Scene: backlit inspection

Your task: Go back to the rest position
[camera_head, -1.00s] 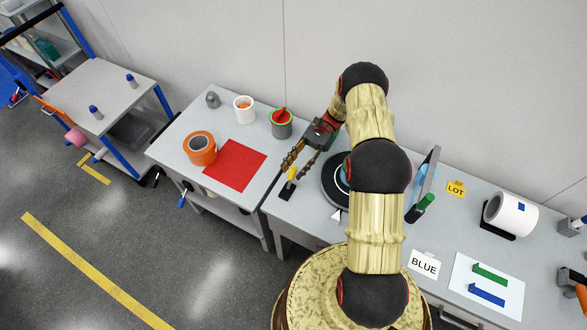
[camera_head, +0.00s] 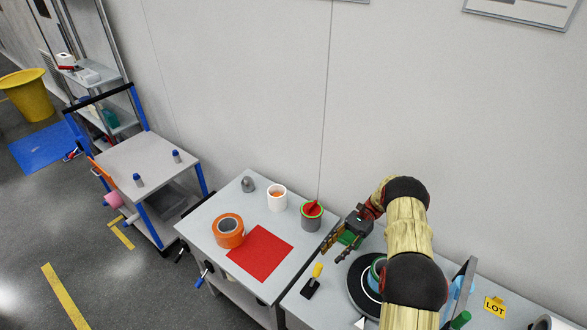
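My gripper (camera_head: 335,254) hangs over the near left part of the right-hand bench (camera_head: 296,303), close to the gap between the benches. Its two fingers point down-left and stand apart, with nothing clearly held between their tips. A green patch (camera_head: 347,238) shows beside the fingers; I cannot tell whether it is on the bench behind them. A small black tool with a yellow handle (camera_head: 317,271) stands on the bench just left of and below the fingertips, apart from them. My arm reaches across the right of the view and hides part of a round black turntable (camera_head: 359,292).
The left bench holds a red mat (camera_head: 260,254), an orange tape roll (camera_head: 229,231), a white cup (camera_head: 277,197), a grey can with a green rim and red content (camera_head: 312,217) and a grey dome (camera_head: 248,184).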

